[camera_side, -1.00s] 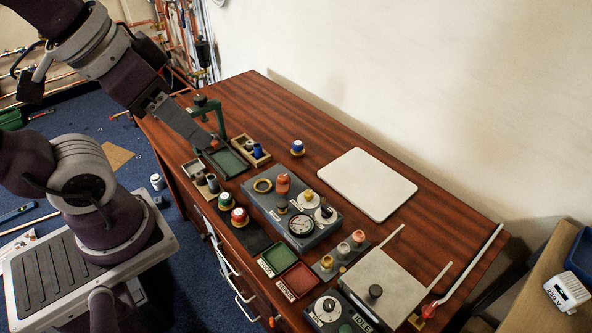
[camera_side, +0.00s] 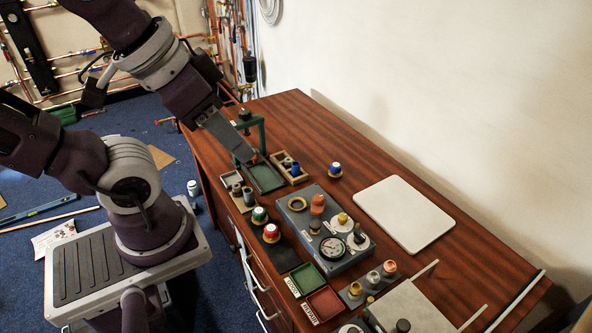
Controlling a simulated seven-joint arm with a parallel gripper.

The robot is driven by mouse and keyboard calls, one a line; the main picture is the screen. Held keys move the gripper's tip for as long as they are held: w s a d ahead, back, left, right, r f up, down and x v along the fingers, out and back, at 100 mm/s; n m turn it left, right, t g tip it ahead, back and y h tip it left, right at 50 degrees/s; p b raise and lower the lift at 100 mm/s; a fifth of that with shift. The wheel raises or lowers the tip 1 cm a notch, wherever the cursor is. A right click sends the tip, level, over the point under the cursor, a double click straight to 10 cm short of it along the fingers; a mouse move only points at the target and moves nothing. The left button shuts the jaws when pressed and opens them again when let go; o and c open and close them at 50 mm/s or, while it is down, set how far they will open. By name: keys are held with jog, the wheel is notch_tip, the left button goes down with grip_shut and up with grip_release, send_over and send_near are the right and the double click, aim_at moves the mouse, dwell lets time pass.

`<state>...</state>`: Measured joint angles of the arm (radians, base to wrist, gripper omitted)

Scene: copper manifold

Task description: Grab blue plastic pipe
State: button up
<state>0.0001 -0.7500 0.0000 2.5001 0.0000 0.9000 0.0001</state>
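A small upright blue cylinder (camera_side: 295,168), which may be the blue plastic pipe, stands in a wooden tray (camera_side: 303,178) near the bench's far end. Darker cylinders stand beside it in that tray. My gripper (camera_side: 254,159) is at the green press frame, above a dark green tray (camera_side: 265,177), left of the blue cylinder and apart from it. Its finger area is small and seen edge-on, so I cannot tell its opening or whether it holds anything.
The green press frame (camera_side: 262,134) stands close by my gripper. A blue-and-white capped part (camera_side: 335,169) stands right of the tray. A grey gauge box (camera_side: 299,221) and white board (camera_side: 404,214) lie nearer. Bare wood (camera_side: 350,150) lies behind.

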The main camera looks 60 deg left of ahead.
jog(key=w+f+n+g+h, duration=0.2)
jog(key=w+n+g+h, duration=0.2)
jog(key=w+n, duration=0.55)
jog(key=n+t+h, duration=0.5)
jog(key=n+t, duration=0.2)
jog(key=n, duration=0.8)
send_over(297, 165)
jog(key=s+d, duration=0.3)
jog(key=d, duration=0.3)
notch_tip(297, 165, down, 21)
jog(key=s+a+f+n+t+y, duration=0.1)
jog(key=a+f+n, duration=0.1)
jog(key=a+f, duration=0.1)
jog(key=s+a+f+n+t+y, duration=0.1)
jog(key=s+a+f+n, duration=0.1)
jog(key=f, duration=0.4)
jog(key=s+a+f+n+t+y, duration=0.1)
jog(key=a+f+n+t+y, duration=0.1)
jog(key=a+f+n, duration=0.1)
jog(key=shift+s+a+f, duration=0.2)
jog(key=shift+a+f, duration=0.1)
jog(key=shift+f, duration=0.25)
jog(key=shift+s+a+f, duration=0.15)
jog(key=shift+a+f, duration=0.1)
jog(key=shift+f, duration=0.25)
jog(key=x, duration=1.1)
jog(key=shift+w+d+f, duration=0.1)
jog(key=shift+w+d, duration=0.05)
jog(key=shift+w, duration=0.05)
grip_shut()
